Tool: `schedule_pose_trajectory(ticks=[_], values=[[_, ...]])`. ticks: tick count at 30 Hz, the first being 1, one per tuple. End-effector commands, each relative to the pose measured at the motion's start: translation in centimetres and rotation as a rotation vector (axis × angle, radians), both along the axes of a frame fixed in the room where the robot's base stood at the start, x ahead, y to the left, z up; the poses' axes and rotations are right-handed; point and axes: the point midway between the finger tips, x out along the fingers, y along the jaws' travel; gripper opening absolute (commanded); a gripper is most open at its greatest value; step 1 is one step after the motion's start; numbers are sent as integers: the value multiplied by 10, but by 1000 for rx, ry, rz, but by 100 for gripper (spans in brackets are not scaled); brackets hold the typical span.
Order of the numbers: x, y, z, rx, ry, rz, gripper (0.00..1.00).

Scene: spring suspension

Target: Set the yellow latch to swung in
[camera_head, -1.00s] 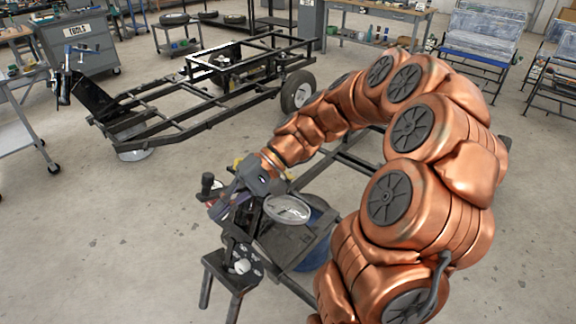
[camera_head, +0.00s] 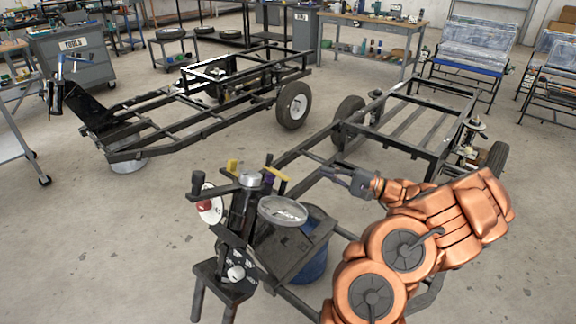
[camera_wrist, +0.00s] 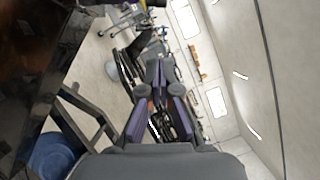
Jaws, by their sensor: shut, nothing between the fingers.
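A black stand-mounted device (camera_head: 238,215) stands at the front centre of the head view. Two yellow parts show at its top: a small upright yellow block (camera_head: 232,166) and a thin slanted yellow bar (camera_head: 277,174) beside a dark purple piece. I cannot tell for sure which is the latch, or how far it is swung. My gripper (camera_head: 328,171) is to the right of the device, apart from it, shut and empty. In the wrist view my gripper (camera_wrist: 163,85) points away across the room, and no yellow latch is clearly visible there.
A round metal dish (camera_head: 283,211) and a blue drum (camera_head: 313,262) are right of the device. A red-centred white dial (camera_head: 209,204) is on its left. A black vehicle frame (camera_head: 190,110) lies behind; another (camera_head: 410,135) is right. Open floor is at left.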

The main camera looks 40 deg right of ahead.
Motion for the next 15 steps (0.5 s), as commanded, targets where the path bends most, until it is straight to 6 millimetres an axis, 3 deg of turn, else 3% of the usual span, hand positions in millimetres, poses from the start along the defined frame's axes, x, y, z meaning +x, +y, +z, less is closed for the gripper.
schedule_pose_trajectory(ticks=[5, 15], values=[[8, 4, 1, 4, -3, -7, 0], [55, 37, 10, 3, -2, -4, 0]])
